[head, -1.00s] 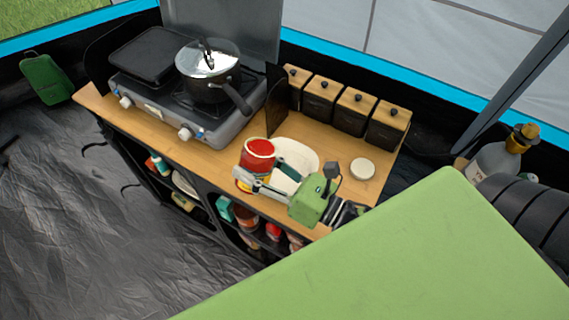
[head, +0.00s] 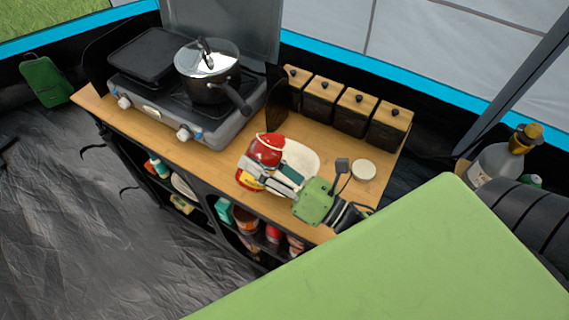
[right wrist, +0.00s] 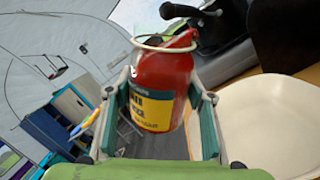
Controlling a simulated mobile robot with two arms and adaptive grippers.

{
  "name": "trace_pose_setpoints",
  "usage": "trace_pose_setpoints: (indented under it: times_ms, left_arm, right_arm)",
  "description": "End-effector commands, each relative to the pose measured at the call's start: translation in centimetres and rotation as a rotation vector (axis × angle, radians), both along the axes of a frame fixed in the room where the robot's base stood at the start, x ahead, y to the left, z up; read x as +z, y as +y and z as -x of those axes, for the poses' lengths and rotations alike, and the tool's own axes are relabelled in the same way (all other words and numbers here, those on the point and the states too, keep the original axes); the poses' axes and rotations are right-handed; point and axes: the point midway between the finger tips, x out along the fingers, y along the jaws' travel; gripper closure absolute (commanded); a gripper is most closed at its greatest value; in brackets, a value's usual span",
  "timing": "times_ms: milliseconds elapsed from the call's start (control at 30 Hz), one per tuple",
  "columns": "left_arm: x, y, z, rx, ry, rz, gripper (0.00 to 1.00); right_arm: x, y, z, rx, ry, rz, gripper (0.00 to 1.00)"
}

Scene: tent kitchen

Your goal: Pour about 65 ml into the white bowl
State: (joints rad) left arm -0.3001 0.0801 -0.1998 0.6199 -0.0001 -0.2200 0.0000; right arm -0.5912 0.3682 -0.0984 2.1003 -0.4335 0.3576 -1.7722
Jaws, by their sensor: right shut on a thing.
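A red container (head: 265,150) with a yellow label is in my right gripper (head: 270,170), above the counter's front part. In the right wrist view the red container (right wrist: 163,85) sits between the two finger pads, with a pale ring around its upper end. It looks tilted; its contents and any stream cannot be made out. The white bowl (head: 306,158) stands on the counter just right of and behind the container, partly hidden by it and the gripper. The bowl also shows at the right of the right wrist view (right wrist: 262,118). My left gripper is out of view.
A stove with a lidded pot (head: 208,88) stands on the counter's left part. Several dark canisters with wooden lids (head: 351,112) line the back. A small round white thing (head: 363,170) lies right of the bowl. Shelves below hold goods.

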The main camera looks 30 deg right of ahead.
Motion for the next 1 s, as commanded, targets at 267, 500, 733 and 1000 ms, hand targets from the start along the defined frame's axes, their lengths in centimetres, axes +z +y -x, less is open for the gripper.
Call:
trace_pose_setpoints:
  times_ms: [267, 500, 733, 1000]
  left_arm:
    - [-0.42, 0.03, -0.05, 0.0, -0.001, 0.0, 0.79]
    - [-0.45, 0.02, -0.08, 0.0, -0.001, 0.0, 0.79]
    - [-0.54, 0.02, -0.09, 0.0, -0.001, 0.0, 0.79]
    - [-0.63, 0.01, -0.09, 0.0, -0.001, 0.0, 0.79]
  right_arm:
    - [0.13, 0.05, 0.02, 0.002, 0.015, -0.07, 0.92]
    - [0.21, 0.03, 0.01, 0.002, 0.023, -0.093, 0.92]
    - [0.15, -0.21, 0.0, 0.002, 0.025, -0.101, 0.92]
    - [0.13, -0.45, 0.01, 0.002, 0.029, -0.116, 0.92]
